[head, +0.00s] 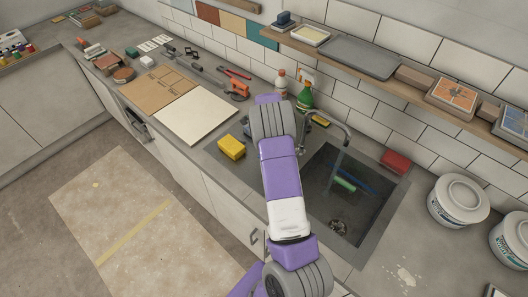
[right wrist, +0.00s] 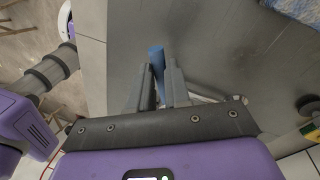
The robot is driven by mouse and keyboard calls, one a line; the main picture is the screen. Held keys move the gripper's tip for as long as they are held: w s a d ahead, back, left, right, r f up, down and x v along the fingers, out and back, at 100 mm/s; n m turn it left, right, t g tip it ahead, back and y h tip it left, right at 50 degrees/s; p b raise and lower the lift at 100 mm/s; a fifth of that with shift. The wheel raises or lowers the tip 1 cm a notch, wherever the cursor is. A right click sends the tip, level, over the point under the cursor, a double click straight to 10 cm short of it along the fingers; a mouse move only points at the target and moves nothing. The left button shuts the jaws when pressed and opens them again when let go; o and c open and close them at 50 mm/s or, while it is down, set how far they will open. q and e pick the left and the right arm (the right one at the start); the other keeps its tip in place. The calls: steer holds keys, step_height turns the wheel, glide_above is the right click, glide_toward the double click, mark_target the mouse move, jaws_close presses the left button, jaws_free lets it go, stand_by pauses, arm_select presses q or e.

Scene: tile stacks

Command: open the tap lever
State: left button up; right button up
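The tap (head: 346,128) shows in the head view at the back of the sink, a grey pipe that rises, bends over and points down into the basin. I cannot make out its lever; my purple and grey arm crosses the view just left of the tap and hides part of that area. The gripper of this arm is not visible. In the right wrist view my right gripper (right wrist: 162,85) has its two grey fingers close together, with something blue (right wrist: 157,60) showing at the gap. I cannot tell whether they touch it.
The sink (head: 345,205) holds a green and a blue item. White tubs (head: 458,200) stand at right. A shelf (head: 400,85) runs above.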

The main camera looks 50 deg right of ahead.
steer(key=o, duration=0.4)
steer(key=r, duration=0.2)
steer(key=d+r, duration=0.1)
steer(key=r, duration=0.4)
steer(key=shift+w+d+r, duration=0.2)
steer(key=shift+w+r, duration=0.05)
steer(key=shift+w, duration=0.05)
